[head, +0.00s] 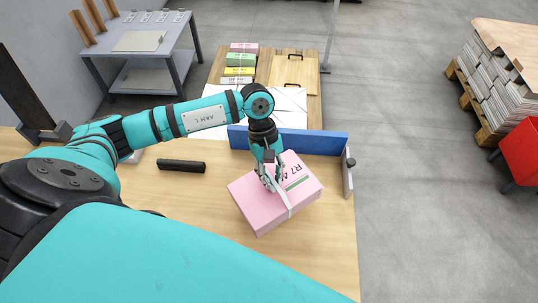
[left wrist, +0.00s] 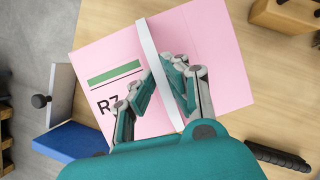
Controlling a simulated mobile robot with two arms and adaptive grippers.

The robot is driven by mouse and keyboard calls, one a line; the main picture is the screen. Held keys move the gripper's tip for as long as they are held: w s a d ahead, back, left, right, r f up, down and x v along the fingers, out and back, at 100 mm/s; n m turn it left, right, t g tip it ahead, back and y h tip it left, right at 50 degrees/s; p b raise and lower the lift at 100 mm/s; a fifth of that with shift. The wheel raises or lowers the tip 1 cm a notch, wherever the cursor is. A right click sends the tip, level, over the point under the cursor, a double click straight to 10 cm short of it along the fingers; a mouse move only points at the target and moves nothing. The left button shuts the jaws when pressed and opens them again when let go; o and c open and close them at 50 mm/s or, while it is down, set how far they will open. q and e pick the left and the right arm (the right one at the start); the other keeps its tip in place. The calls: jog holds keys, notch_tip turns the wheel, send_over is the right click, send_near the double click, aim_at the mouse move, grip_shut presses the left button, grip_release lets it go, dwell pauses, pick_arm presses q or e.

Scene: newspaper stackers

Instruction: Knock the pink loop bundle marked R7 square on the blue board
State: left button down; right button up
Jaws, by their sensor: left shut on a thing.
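The pink bundle marked R7 (head: 250,205) is at the right end of the wooden table, turned at an angle to the blue board (head: 315,143). Its far corner is close to the board; I cannot tell whether they touch. A pale strap runs around the bundle. My left gripper (head: 270,184) comes down from above and is shut on the strap at the top. In the left wrist view, the fingers (left wrist: 163,75) close about the strap over the bundle (left wrist: 220,50), and the blue board (left wrist: 70,143) shows at lower left. I cannot tell whether the bundle is lifted. My right gripper is not in view.
A grey metal plate (head: 347,178) with a black knob stands at the board's right end. A black bar (head: 182,166) lies left of the bundle. White sheets (head: 215,112) and several coloured bundles (head: 240,60) lie behind the board. The table's right front is clear.

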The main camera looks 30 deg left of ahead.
pick_arm(q)
jog(key=w+n+t, duration=0.1)
jog(key=n, duration=0.1)
jog(key=w+a+r+n+t, duration=0.1)
jog(key=w+n, duration=0.1)
jog(key=n, duration=0.1)
jog(key=w+a+r+n+t+h, duration=0.1)
jog(key=w+n, duration=0.1)
jog(key=n, duration=0.1)
jog(key=shift+p, duration=0.3)
jog(key=shift+w+a+r+n+t, duration=0.15)
jog(key=shift+w+n+t, duration=0.15)
jog(key=shift+n, duration=0.3)
jog(key=shift+w+a+r+n+t, duration=0.15)
jog(key=shift+w+n+t, duration=0.1)
jog(key=shift+n, duration=0.35)
jog(key=shift+f, duration=0.25)
notch_tip(320, 180, down, 6)
jog(key=b, duration=0.4)
jog(key=shift+f, duration=0.25)
jog(key=shift+w+f+b, duration=0.1)
jog(key=shift+f+b, duration=0.25)
jog(key=shift+f, duration=0.1)
jog(key=shift+w+a+b, duration=0.3)
jog(key=shift+w+b, duration=0.15)
jog(key=shift+w, duration=0.1)
jog(key=shift+w+a+b, duration=0.25)
jog(key=shift+w+b, duration=0.15)
jog(key=shift+w, duration=0.15)
